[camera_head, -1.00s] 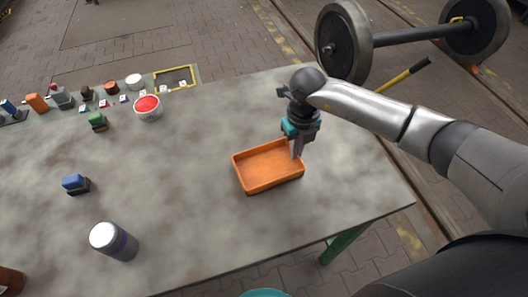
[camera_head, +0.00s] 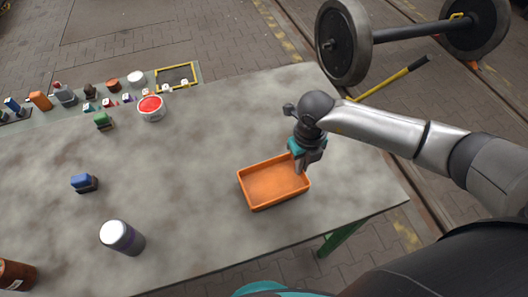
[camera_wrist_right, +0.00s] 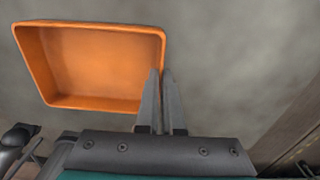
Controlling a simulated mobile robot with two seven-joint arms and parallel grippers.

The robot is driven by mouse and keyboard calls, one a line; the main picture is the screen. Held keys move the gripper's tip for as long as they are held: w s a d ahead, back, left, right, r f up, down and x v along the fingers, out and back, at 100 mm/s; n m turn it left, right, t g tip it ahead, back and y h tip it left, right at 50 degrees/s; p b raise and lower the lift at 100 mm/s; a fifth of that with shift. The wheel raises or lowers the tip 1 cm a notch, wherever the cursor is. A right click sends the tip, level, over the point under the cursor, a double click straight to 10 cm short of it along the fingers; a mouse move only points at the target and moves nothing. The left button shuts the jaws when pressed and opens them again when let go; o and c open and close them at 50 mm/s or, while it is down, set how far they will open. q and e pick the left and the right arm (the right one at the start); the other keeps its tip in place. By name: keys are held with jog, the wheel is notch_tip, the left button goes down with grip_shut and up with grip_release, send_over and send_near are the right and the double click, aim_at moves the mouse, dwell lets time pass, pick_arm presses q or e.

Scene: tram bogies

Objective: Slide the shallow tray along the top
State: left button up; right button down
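The shallow orange tray (camera_head: 274,184) lies on the grey mottled table top (camera_head: 200,200), right of its middle and near the front edge. It also fills the upper left of the right wrist view (camera_wrist_right: 98,66). My right gripper (camera_head: 300,170) is at the tray's right wall, pointing down. In the right wrist view its fingers (camera_wrist_right: 161,74) are close together at that wall, one on the inner side and one on the outer, and look shut on it. The wall between the fingertips is mostly hidden. My left gripper is not in view.
A grey canister (camera_head: 122,237) and a blue block (camera_head: 84,182) stand to the left. A white tub with red contents (camera_head: 151,107) and several small items line the back. A yellow-framed square (camera_head: 176,76) lies at the back edge. The table between is clear.

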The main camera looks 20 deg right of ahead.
jog(key=shift+s+p, duration=1.75)
jog(key=shift+s, duration=1.75)
jog(key=c, duration=1)
grip_release()
jog(key=shift+r, duration=0.15)
notch_tip(320, 180, up, 15)
jog(key=shift+p, duration=0.4)
